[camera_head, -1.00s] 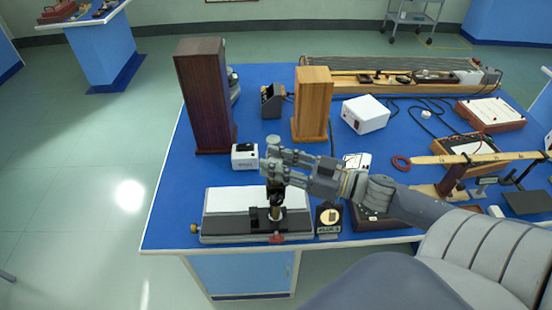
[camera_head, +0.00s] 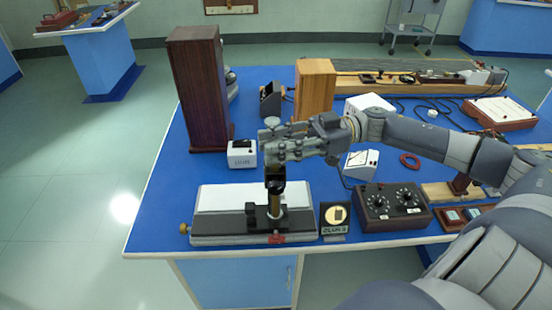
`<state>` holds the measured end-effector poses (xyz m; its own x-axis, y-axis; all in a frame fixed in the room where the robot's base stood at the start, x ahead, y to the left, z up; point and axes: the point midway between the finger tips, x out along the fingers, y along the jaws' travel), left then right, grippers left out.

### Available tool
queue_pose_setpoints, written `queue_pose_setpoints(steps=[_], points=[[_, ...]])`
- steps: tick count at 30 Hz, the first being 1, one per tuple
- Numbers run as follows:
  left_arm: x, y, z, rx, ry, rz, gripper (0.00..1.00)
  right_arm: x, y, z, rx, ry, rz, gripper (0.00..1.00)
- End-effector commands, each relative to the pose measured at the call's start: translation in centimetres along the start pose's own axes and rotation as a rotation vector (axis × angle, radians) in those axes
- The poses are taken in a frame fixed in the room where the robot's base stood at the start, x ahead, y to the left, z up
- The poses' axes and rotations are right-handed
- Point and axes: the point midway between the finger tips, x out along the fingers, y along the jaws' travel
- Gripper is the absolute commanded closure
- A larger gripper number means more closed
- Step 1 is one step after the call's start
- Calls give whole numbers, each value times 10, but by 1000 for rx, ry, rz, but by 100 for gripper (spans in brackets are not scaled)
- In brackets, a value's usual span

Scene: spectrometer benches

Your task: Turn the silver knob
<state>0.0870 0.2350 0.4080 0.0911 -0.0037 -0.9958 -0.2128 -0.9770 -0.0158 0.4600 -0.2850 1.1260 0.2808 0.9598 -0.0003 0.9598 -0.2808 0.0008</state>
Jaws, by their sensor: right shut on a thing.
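The silver knob (camera_head: 272,121) shows as a small round grey top just above the fingers of my right gripper. It sits at the upper end of an upright black and brass instrument (camera_head: 276,195) on a dark base with a white plate (camera_head: 222,198). My right gripper (camera_head: 268,146) comes in from the right and is shut around the top of this instrument, at the knob. Its fingers hide most of the knob and the part just under it. My left gripper is not in view.
A small white box (camera_head: 242,154) stands close behind the fingers. A dark wooden tower (camera_head: 199,95) and a lighter wooden box (camera_head: 314,90) rise behind. The blue tabletop (camera_head: 167,195) is bare at left.

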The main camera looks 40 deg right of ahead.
Motion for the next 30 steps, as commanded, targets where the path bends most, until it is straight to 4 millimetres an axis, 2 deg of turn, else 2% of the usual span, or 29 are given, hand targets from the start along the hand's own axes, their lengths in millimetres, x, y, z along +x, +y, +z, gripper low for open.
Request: queue_pose_setpoints(steps=[1, 9, 21, 30], points=[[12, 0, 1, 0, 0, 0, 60, 0, 2, 4, -8, 4, -22, 96], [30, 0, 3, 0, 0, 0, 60, 1, 2, 2, -4, 3, -158, 96], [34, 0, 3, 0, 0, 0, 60, 1, 1, 0, 0, 1, -298, 96], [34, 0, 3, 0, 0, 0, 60, 1, 0, 1, 2, -1, -338, 96]])
